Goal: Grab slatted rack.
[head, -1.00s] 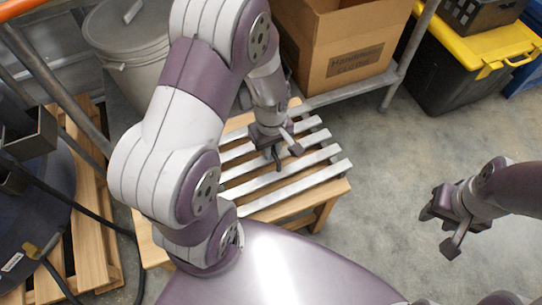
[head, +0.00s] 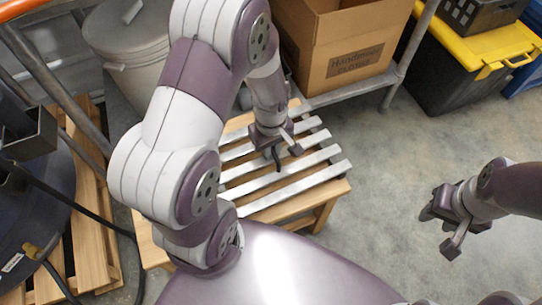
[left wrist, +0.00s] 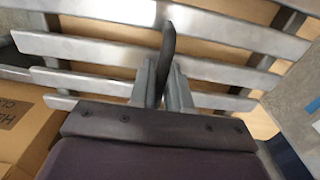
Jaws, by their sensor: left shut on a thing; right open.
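The slatted rack (head: 307,183), with several pale metal slats, lies on a low wooden stand (head: 325,204) in the head view. Its slats also fill the left wrist view (left wrist: 85,49). My left gripper (head: 285,156) is over the middle of the rack with its fingers pointing down. In the left wrist view its fingers (left wrist: 165,86) are shut on a narrow dark curved part of the rack that stands between them. The exact contact is partly hidden. My right gripper (head: 446,226) is open and empty over the floor at the right.
A cardboard box (head: 355,62) stands on a metal-framed shelf behind the rack. A black bin with a yellow lid (head: 480,48) is at the back right. A grey lidded bucket (head: 130,45) and wooden pallet (head: 90,235) are at the left.

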